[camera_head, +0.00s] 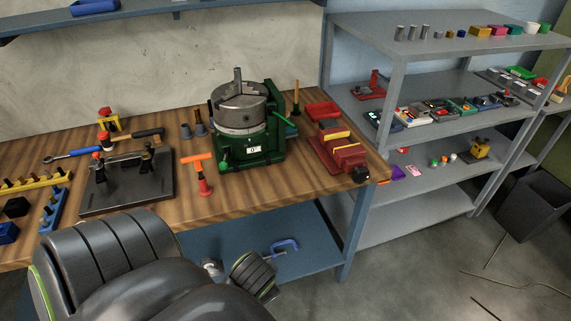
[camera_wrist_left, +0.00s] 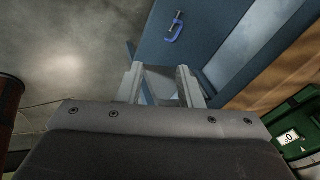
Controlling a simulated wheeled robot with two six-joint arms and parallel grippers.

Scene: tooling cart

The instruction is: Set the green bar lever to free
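A dark green machine (camera_head: 252,135) with a grey round chuck (camera_head: 240,104) on top stands on the wooden bench. A small green lever (camera_head: 223,160) sticks out at its front left; I cannot read its setting. A white plate marked 0 is on the machine's front. In the left wrist view, part of the green machine (camera_wrist_left: 296,128) shows at the right edge. My left gripper (camera_wrist_left: 160,88) is open and empty, its two fingers apart, below and in front of the bench edge. It is clear of the machine. My right gripper is not in view.
A black plate with a bar fixture (camera_head: 125,185) is farther left. A red vise (camera_head: 338,152) is at right. A blue clamp (camera_head: 286,246) lies on the lower shelf. A grey shelf unit (camera_head: 450,65) stands right.

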